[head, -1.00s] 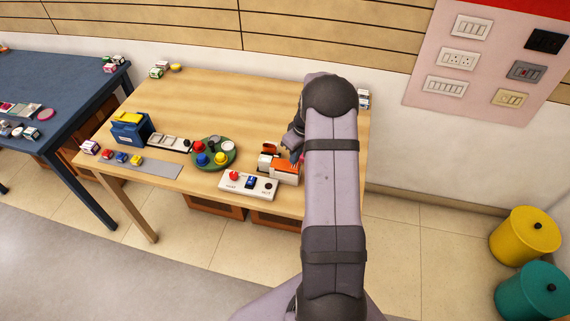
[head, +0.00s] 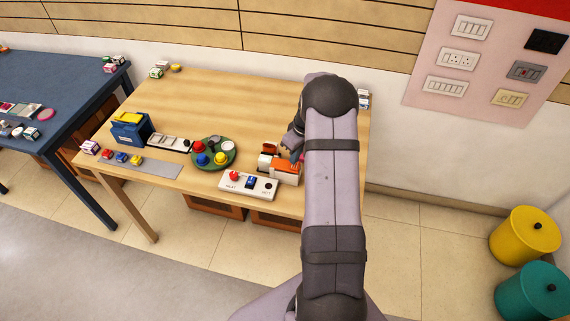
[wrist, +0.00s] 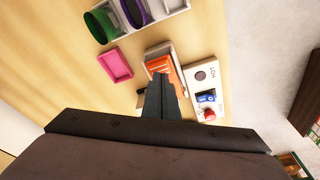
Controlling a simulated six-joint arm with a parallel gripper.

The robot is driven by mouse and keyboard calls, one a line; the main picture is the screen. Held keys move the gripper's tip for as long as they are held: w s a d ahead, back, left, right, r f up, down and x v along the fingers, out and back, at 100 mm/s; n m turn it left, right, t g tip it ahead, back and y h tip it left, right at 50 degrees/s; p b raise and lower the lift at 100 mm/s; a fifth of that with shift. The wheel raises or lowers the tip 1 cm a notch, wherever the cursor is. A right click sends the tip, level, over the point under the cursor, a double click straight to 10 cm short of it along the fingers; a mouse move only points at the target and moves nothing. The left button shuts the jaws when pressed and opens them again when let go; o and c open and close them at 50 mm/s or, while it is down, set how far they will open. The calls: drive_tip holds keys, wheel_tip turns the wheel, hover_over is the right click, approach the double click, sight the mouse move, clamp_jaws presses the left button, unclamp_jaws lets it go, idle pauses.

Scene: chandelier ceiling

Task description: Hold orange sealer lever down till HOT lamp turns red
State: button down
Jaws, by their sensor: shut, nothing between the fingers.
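The sealer (head: 284,170) is a small orange and white device near the front edge of the wooden table. Its orange lever (wrist: 159,65) lies under my gripper's tips in the wrist view. My gripper (wrist: 160,78) is shut and empty, its tips over or against the lever; exact contact is unclear. In the head view my arm hides part of the gripper and sealer. Beside the sealer, a white panel (head: 239,188) carries the HOT lamp (wrist: 200,75), which looks dark, not red. It also carries a blue switch (wrist: 207,98) and a red button (wrist: 209,114).
A green round tray (head: 212,164) with coloured pieces stands left of the sealer. A pink tray (wrist: 116,64) and a white rack (wrist: 172,6) with green and purple rings lie nearby. A blue box (head: 132,130) stands farther left. The table's back middle is clear.

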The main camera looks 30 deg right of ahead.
sight(296, 165)
drive_tip(key=shift+f, duration=0.2)
drive_tip(key=shift+f+b, duration=0.45)
drive_tip(key=shift+b, duration=0.1)
drive_tip(key=shift+w+a+f+b, duration=0.1)
drive_tip(key=shift+f+b, duration=0.7)
drive_tip(key=shift+f, duration=0.3)
idle(1.6)
drive_tip(key=shift+s+d+r+p, duration=0.15)
drive_tip(key=shift+r+p, duration=1.15)
drive_tip(key=shift+r, duration=0.9)
drive_tip(key=shift+s+d+r+p, duration=0.1)
drive_tip(key=shift+r+p, duration=1.15)
drive_tip(key=shift+r, duration=0.9)
